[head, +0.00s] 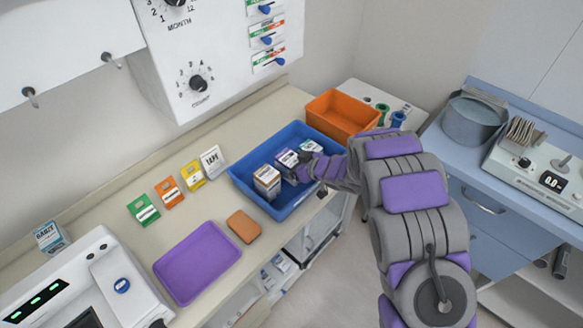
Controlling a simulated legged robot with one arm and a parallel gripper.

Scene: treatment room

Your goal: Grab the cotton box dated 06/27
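Several small cotton boxes stand in a blue bin (243,186) on the counter. The nearest is a white and brown box (267,181). Behind it are a box with a purple label (287,158) and, further right, another pale box (311,147). Their printed dates are too small to read. My gripper (298,171) reaches in from the right, over the bin, close beside the purple-labelled box and right of the brown one. Its fingers are small and partly hidden, so I cannot tell whether they touch or hold a box.
An orange bin (343,116) stands behind the blue bin. A white device (85,285) is at lower left. A blue cabinet (490,212) stands right, across a floor gap.

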